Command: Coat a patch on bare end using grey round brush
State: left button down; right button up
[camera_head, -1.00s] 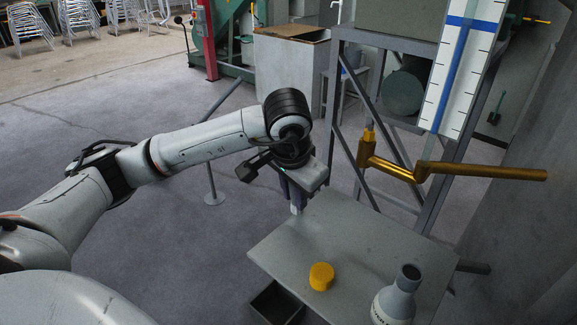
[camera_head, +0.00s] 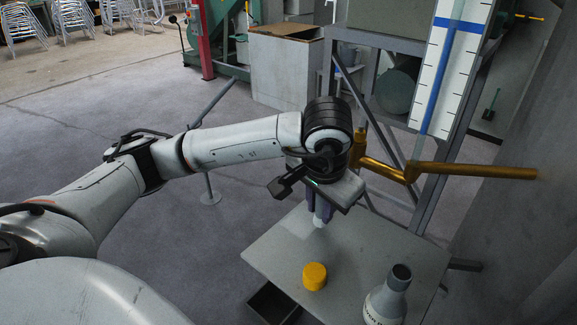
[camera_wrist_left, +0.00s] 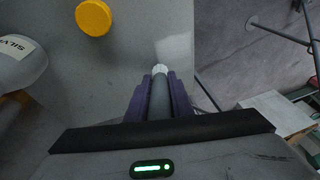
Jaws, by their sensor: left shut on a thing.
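My left gripper (camera_head: 321,206) has purple fingers pointing down over the left part of the grey table. It is shut on the grey round brush (camera_wrist_left: 160,97), whose pale bristle tip (camera_head: 319,223) points down. In the left wrist view, the brush lies between the fingers (camera_wrist_left: 160,100). A bent gold tube (camera_head: 470,170) is at the right, behind the table. Which end of it is bare, I cannot tell. My right gripper is out of view.
The grey table (camera_head: 350,245) holds a yellow cap (camera_head: 314,276) and a grey bottle (camera_head: 388,298) at its front. A dark bin (camera_head: 272,303) sits below the left edge. A metal rack and a blue-striped scale (camera_head: 452,60) stand behind.

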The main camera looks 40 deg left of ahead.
pick_arm(q)
notch_tip(320, 180, up, 3)
jog(key=shift+f+p, duration=0.15)
jog(key=shift+p, duration=0.3)
jog(key=shift+r+p, duration=0.45)
jog(key=shift+r, duration=0.35)
jog(key=shift+r+p, duration=0.45)
jog(key=shift+r, duration=0.6)
jog(key=shift+r+p, duration=0.35)
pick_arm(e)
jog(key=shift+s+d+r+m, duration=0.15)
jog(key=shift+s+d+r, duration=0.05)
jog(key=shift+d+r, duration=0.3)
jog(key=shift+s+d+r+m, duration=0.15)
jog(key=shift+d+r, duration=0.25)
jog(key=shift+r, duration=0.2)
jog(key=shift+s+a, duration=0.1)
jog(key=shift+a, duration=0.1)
